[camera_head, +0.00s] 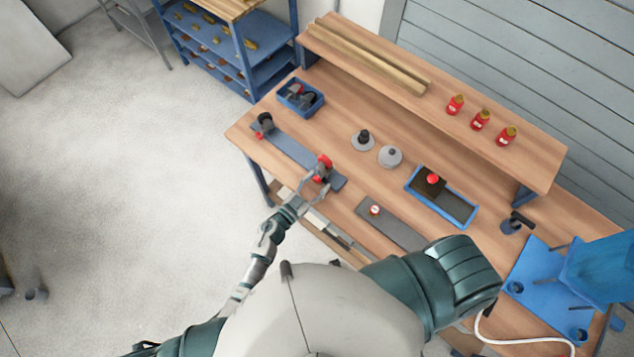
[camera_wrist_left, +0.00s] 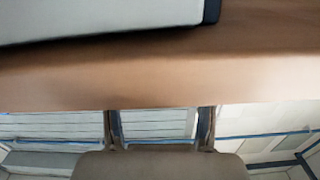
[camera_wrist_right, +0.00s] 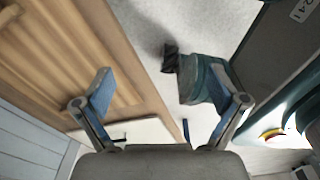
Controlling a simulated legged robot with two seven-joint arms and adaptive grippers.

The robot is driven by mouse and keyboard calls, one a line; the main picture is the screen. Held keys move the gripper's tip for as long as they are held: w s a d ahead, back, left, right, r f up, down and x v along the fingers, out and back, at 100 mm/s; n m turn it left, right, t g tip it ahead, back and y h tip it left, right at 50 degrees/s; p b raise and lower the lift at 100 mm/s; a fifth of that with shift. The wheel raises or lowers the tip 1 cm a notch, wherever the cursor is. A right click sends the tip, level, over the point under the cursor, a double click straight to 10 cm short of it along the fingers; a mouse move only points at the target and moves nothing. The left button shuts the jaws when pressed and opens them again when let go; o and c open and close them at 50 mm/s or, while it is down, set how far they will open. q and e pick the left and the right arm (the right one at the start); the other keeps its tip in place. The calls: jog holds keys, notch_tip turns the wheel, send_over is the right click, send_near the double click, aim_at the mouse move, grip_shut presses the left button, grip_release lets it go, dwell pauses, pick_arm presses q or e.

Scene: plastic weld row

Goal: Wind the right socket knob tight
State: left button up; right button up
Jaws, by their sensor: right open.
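A long grey rail (camera_head: 290,150) lies on the bench with a socket at each end. The left socket (camera_head: 265,122) is dark with a little red. The right socket knob (camera_head: 322,165) is red and sits on a dark block. My left gripper (camera_head: 316,189) is just in front of the right socket, its fingers apart; whether they touch it cannot be told. In the left wrist view the left fingers (camera_wrist_left: 159,125) are apart with nothing between them. My right gripper (camera_wrist_right: 145,95) is open, shown only in its wrist view; it is out of the head view.
A blue bin (camera_head: 301,107), two round grey-based parts, a gauge plate (camera_head: 398,228) and a blue-edged tray (camera_head: 455,209) with a red button stand on the bench. A raised shelf (camera_head: 530,160) holds red bottles and wooden strips. A blue machine (camera_head: 600,268) is far right.

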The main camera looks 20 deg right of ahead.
pick_arm(q)
jog(key=shift+a+r, duration=0.1)
jog(key=shift+a, duration=0.5)
jog(key=shift+a+r, duration=0.1)
jog(key=shift+a, duration=0.4)
grip_shut()
jog(key=shift+d, duration=0.1)
jog(key=shift+d+r, duration=0.1)
jog(key=shift+d, duration=0.2)
jog(key=m, duration=0.2)
jog(key=shift+d+m, duration=0.1)
jog(key=shift+m, duration=0.2)
jog(key=m, duration=0.2)
jog(key=shift+m, duration=0.4)
grip_release()
jog(key=shift+f, duration=0.2)
pick_arm(e)
jog(key=shift+w+a+r, duration=0.1)
jog(key=shift+a+r, duration=0.05)
jog(key=shift+a, duration=0.45)
jog(key=shift+a+r, duration=0.1)
jog(key=shift+a, duration=0.5)
